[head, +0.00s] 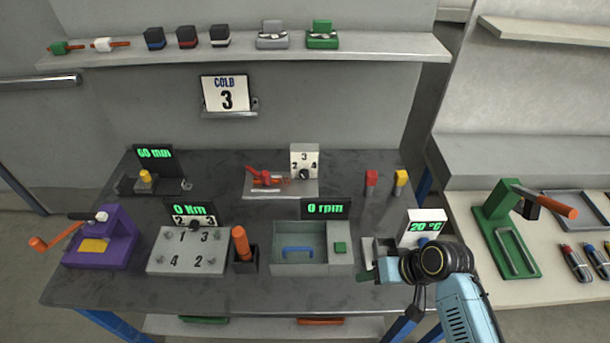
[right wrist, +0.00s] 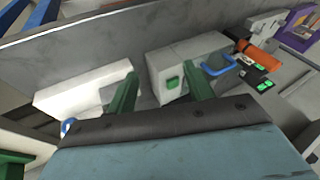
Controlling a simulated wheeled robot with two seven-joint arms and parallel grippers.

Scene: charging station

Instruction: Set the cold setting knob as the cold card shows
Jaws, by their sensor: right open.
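The cold card (head: 227,94) stands on a small wall ledge and reads "COLD 3". A white unit with a green "20 °C" display (head: 426,226) stands at the table's right end. A small blue knob-like part (head: 422,242) shows below that display, partly behind my right wrist; its setting cannot be read. A blue round part (right wrist: 68,127) also shows at the left in the right wrist view. My right gripper (head: 367,265) is open and empty, in front of the white unit and right of the grey rpm box. Its two green fingers (right wrist: 162,92) are apart. My left gripper is not in view.
The grey rpm box (head: 340,264) with a green button is close on the left of my right gripper. A white box with a numbered dial (head: 304,160) stands farther back. A green press (head: 508,230) stands on the right-hand bench.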

